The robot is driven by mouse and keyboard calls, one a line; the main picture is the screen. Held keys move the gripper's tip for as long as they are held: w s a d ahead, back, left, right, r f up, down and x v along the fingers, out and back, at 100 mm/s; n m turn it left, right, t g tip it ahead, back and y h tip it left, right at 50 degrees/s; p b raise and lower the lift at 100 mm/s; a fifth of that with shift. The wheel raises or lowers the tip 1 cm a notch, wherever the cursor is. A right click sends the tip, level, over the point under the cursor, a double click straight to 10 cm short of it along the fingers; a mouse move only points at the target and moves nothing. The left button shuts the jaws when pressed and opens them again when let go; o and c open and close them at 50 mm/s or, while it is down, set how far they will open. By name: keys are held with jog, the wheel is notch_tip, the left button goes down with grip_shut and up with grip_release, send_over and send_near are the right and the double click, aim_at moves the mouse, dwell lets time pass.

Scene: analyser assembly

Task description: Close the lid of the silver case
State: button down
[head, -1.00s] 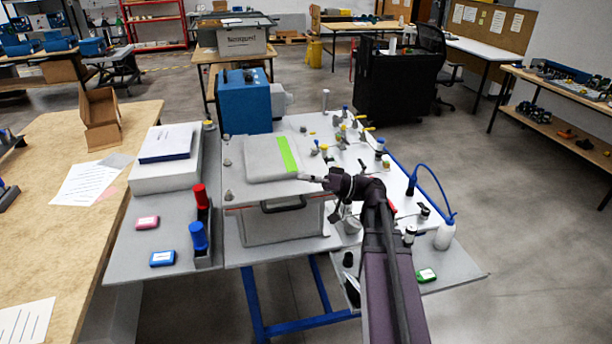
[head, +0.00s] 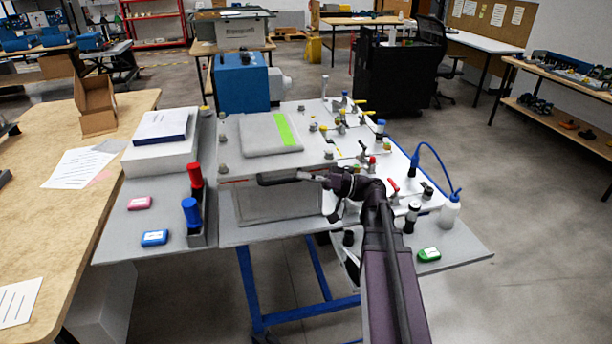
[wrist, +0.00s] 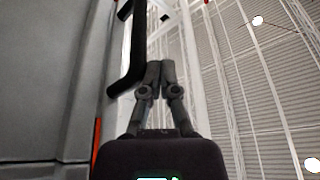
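The silver case (head: 278,205) stands on the grey table in the head view. Its broad grey lid (head: 232,155) lies roughly level above the body, and I cannot tell whether a gap remains under its front edge. A dark handle (head: 283,179) runs along the front; it also shows in the wrist view (wrist: 125,75). My gripper (head: 318,177) is at the handle's right end in the head view. In the wrist view my gripper (wrist: 159,66) has its fingers together, with nothing seen between them, just right of the handle; contact cannot be told.
A grey pad with a green stripe (head: 266,135) lies on the lid. A blue box (head: 241,83) stands behind. Valves and fittings (head: 345,122) crowd the right side.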

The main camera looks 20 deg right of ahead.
jog(key=shift+w+f, duration=0.2)
jog(key=shift+f, duration=0.2)
jog(key=shift+r, duration=0.1)
notch_tip(320, 180, up, 4)
jog(key=s+r+p, duration=0.1)
jog(key=p, duration=0.4)
jog(key=d+f+b, duration=0.3)
jog(key=d+f, duration=0.1)
jog(key=d, duration=0.5)
jog(key=shift+s+d+b, duration=0.2)
jog(key=shift+s+b, duration=0.1)
jog(key=shift+b, duration=0.1)
